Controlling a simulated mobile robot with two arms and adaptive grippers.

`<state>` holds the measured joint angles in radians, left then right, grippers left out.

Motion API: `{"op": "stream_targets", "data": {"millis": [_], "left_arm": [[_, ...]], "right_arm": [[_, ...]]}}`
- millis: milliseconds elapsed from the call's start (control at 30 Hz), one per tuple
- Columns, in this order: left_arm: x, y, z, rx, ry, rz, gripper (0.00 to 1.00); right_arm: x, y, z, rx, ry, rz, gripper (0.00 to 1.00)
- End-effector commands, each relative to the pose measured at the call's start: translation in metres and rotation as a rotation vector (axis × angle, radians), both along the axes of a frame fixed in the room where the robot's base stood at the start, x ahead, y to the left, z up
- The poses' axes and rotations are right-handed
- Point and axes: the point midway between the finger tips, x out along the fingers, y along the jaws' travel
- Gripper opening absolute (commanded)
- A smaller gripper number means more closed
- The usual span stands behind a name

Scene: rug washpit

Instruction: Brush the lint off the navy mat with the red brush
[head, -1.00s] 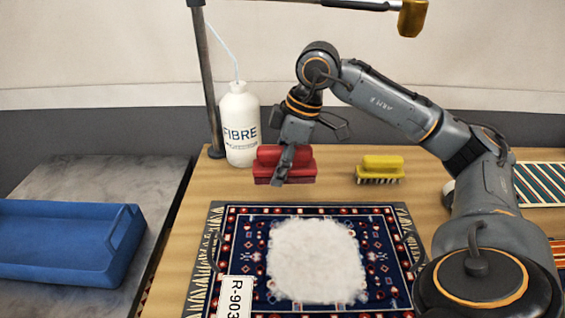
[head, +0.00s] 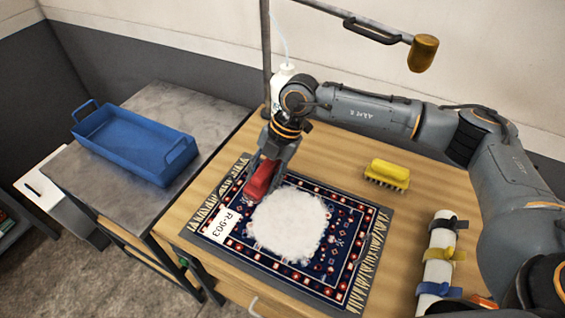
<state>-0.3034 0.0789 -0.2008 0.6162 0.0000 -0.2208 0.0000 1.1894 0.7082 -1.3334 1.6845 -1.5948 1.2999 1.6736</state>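The navy mat (head: 345,262) lies on the wooden table, with patterned borders and pale fringes. A white patch of lint (head: 288,225) covers its middle. My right gripper (head: 270,167) is shut on the red brush (head: 258,184) over the mat's upper left part, just left of the lint. I cannot tell whether the bristles touch the mat. A white tag marked R-903 (head: 221,226) lies on the mat's left side. My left gripper is not in view.
A yellow brush (head: 387,173) stands on the table right of the mat. A white roll with coloured straps (head: 438,262) lies at the right. A blue tray (head: 140,143) sits on the grey side table. A lamp (head: 423,54) hangs overhead. The white bottle (head: 284,72) is partly hidden behind my arm.

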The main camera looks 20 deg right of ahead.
Motion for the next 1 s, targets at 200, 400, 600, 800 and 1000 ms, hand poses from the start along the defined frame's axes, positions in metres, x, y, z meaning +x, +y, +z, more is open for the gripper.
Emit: {"op": "stream_targets", "data": {"millis": [200,400,600,800,1000], "left_arm": [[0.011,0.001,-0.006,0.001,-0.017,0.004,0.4],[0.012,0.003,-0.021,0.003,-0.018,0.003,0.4],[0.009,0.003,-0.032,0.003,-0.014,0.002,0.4],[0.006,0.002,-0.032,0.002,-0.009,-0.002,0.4],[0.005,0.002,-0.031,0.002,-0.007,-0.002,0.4]], "right_arm": [[0.0,0.003,-0.011,0.003,-0.002,0.018,0.16],[0.0,0.002,-0.033,0.002,-0.002,0.016,0.16],[0.0,0.002,-0.05,0.003,-0.002,0.015,0.16],[0.0,0.002,-0.05,0.003,-0.002,0.015,0.16],[0.001,0.001,-0.05,0.003,-0.002,0.012,0.16]]}}
